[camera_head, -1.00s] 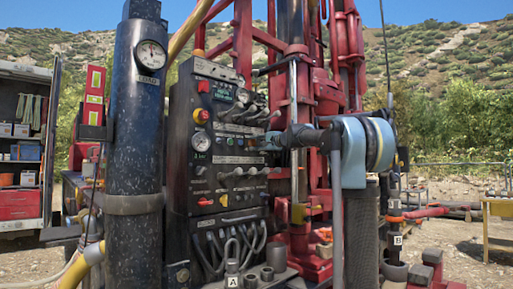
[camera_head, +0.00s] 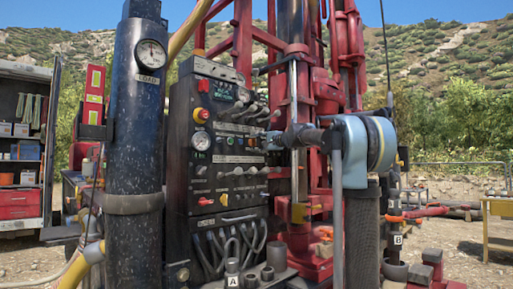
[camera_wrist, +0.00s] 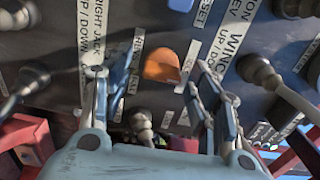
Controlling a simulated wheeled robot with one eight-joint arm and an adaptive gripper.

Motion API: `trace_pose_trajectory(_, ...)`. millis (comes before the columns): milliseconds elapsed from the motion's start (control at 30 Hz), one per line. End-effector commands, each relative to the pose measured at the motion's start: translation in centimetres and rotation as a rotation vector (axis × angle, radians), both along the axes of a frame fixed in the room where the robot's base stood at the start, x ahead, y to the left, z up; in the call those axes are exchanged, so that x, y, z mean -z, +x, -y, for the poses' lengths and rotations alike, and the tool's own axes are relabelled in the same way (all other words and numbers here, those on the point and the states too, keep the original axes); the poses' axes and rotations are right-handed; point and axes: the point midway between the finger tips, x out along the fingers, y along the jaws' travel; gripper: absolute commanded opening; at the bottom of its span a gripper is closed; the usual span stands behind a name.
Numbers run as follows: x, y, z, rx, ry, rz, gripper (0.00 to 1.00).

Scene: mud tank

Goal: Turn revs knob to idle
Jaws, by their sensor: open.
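An orange knob (camera_wrist: 162,66) sits on the dark control panel in the wrist view, with a white label strip beside it that I cannot read clearly.
Lever handles (camera_wrist: 268,80) and a small lever (camera_wrist: 142,122) stand close around my fingers. A red stop button (camera_head: 201,115) and gauges are on the panel. A dark cylinder (camera_head: 135,120) stands left of it, and the red drill mast (camera_head: 243,40) rises behind.

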Motion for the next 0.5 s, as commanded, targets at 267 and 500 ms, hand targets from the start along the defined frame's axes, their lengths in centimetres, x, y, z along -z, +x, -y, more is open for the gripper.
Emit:
trace_pose_trajectory(267,0.1,-3.3,3.4,0.003,-0.001,-0.001,0.55)
trace_pose_trajectory(500,0.1,-6.2,6.4,0.002,-0.001,-0.001,0.55)
